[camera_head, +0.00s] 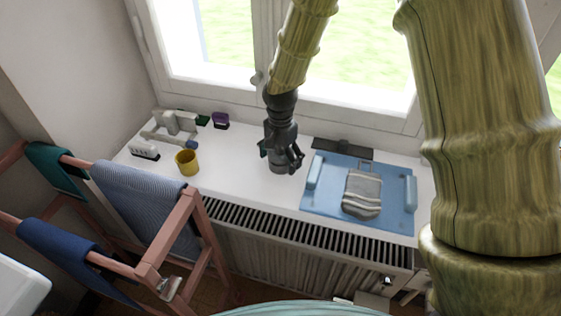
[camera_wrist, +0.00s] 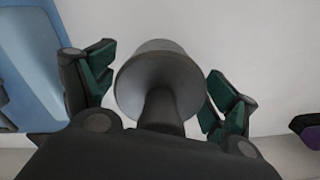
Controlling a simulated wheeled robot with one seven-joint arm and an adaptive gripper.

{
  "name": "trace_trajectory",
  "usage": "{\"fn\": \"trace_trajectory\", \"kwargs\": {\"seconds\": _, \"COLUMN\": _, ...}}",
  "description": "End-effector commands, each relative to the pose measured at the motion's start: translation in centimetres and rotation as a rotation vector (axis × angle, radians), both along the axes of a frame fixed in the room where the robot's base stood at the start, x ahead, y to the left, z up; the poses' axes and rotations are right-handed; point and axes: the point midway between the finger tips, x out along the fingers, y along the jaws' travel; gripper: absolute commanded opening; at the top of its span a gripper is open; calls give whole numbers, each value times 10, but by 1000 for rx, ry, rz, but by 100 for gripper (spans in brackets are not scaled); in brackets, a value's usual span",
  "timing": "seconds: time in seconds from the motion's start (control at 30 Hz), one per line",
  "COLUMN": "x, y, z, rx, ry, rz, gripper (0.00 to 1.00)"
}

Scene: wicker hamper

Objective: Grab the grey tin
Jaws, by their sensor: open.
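The grey tin (camera_head: 281,167) stands on the white windowsill, left of the blue tray, partly hidden under my gripper (camera_head: 282,153). In the wrist view a grey round-ended object, which looks like the tin (camera_wrist: 160,85), lies between my two green-padded fingers (camera_wrist: 163,92). My gripper is open and points down over it, with one finger on each side. A gap shows on both sides in the wrist view, a narrow one on the left. I cannot tell how far down the fingers reach along the tin.
The blue tray (camera_head: 316,207) holds a grey ridged object (camera_head: 361,194). A dark flat thing (camera_head: 343,149) lies behind it. A yellow cup (camera_head: 187,162), a purple box (camera_head: 220,121) and several small things stand left. The windowsill (camera_head: 235,178) is clear between cup and tin.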

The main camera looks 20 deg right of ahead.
Motion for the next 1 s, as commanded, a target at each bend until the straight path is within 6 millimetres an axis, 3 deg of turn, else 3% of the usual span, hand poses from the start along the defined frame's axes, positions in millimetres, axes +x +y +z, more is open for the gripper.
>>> {"fn": "trace_trajectory", "kwargs": {"seconds": 0.07, "x": 0, "y": 0, "z": 0, "rx": 0, "ry": 0, "rz": 0, "gripper": 86}}
{"fn": "trace_trajectory", "kwargs": {"seconds": 0.4, "x": 0, "y": 0, "z": 0, "rx": 0, "ry": 0, "rz": -1, "gripper": 28}}
{"fn": "trace_trajectory", "kwargs": {"seconds": 0.77, "x": 1, "y": 0, "z": 5, "rx": 0, "ry": -1, "rz": -1, "gripper": 28}}
{"fn": "trace_trajectory", "kwargs": {"seconds": 1.0, "x": 1, "y": 0, "z": 32, "rx": 0, "ry": -2, "rz": -1, "gripper": 28}}
